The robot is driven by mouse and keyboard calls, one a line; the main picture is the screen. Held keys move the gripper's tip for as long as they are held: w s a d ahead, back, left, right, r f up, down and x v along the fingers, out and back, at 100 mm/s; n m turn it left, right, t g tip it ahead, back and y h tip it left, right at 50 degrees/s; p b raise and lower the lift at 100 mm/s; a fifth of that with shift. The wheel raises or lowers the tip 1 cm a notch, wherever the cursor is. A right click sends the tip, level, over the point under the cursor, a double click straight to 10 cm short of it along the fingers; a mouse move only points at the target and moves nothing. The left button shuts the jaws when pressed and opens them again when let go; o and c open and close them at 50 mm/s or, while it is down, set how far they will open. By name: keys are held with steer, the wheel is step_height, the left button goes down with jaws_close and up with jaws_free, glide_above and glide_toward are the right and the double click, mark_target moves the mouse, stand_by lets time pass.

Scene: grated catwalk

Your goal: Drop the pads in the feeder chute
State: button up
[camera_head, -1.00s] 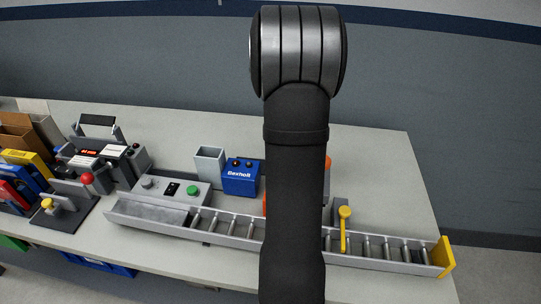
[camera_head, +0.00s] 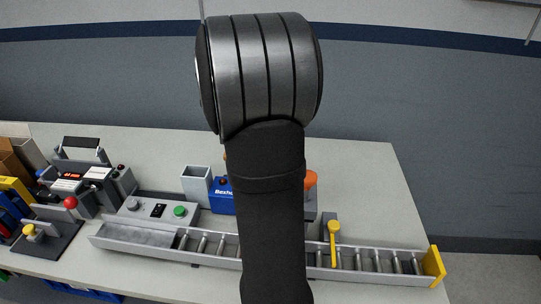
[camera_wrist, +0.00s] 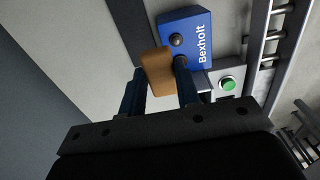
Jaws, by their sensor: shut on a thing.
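My gripper (camera_wrist: 160,78) is shut on a tan-brown pad (camera_wrist: 157,70), which sits between its two dark fingers in the wrist view. The pad is over or beside the blue Bexholt box (camera_wrist: 200,28); the height gap cannot be told. In the head view my arm hides the gripper and pad, and covers part of the blue box (camera_head: 223,197). A grey open-topped upright container (camera_head: 196,184) stands just left of that box. It may be the feeder chute, but no label shows. No other pads can be made out.
A roller conveyor (camera_head: 120,237) runs along the table front, with a yellow lever (camera_head: 333,240) and yellow end plate (camera_head: 434,266). A control panel with a green button (camera_head: 180,211) lies behind it. Equipment with a red knob (camera_head: 71,202) crowds the left. The back right table is clear.

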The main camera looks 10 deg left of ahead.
steer(key=s+a+r, duration=0.3)
steer(key=s+a, duration=0.2)
steer(key=a, duration=0.6)
steer(key=shift+w+d+f, duration=0.1)
steer(key=shift+w+f, duration=0.05)
steer(key=shift+f, duration=0.95)
steer(key=shift+w+d+f, duration=0.1)
steer(key=shift+f, duration=1)
steer(key=o, duration=1.5)
steer(key=shift+r, duration=3)
steer(key=shift+f, duration=2.45)
